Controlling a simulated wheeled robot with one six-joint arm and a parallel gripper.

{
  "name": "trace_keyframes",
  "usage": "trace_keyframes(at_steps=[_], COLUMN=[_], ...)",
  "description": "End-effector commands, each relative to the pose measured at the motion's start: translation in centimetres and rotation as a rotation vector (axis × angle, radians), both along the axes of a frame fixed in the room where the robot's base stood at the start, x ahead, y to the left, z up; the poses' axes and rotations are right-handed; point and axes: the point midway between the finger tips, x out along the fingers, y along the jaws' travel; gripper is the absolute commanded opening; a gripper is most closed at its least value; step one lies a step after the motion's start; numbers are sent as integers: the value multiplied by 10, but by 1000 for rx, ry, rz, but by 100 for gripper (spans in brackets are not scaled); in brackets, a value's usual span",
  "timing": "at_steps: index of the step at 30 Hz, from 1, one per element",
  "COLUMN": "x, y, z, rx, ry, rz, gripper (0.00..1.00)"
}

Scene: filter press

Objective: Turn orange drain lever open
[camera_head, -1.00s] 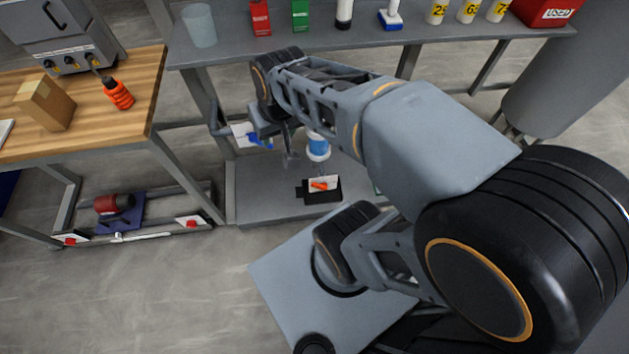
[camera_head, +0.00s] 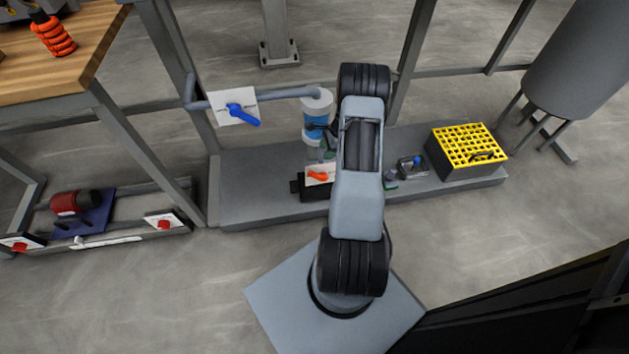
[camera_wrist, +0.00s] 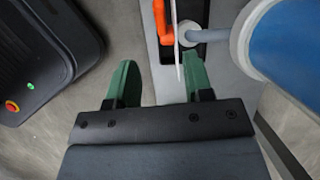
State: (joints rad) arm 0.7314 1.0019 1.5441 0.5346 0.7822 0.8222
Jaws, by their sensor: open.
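The orange drain lever (camera_head: 318,176) sits on a white plate (camera_head: 311,168) above a black block, below the blue filter housing (camera_head: 316,121). In the wrist view the lever (camera_wrist: 163,22) lies just beyond my fingertips, between their lines. The plate (camera_wrist: 179,52) is seen edge-on there, close to the right finger; I cannot tell whether they touch. A grey pipe (camera_wrist: 208,36) runs from it to the housing (camera_wrist: 285,42). My gripper (camera_wrist: 158,75) is open and empty, with green fingers. In the head view my arm hides most of it.
A blue lever (camera_head: 240,114) on a white plate sits on the pipe at upper left. A box with a yellow grid top (camera_head: 468,146) stands on the right of the low grey shelf (camera_head: 258,195). A clamp-like item (camera_head: 411,167) lies beside it. The shelf's left part is clear.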

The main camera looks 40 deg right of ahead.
Motion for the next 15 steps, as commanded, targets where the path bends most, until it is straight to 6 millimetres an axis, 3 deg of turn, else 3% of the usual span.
trace_keyframes(at_steps=[1,5,15], x=[-2,-2,7], y=[-2,-2,20], z=[-13,-32,-91], rx=[7,17,18], ry=[6,13,15], rz=[-20,-45,-45], gripper=[47,47,47])
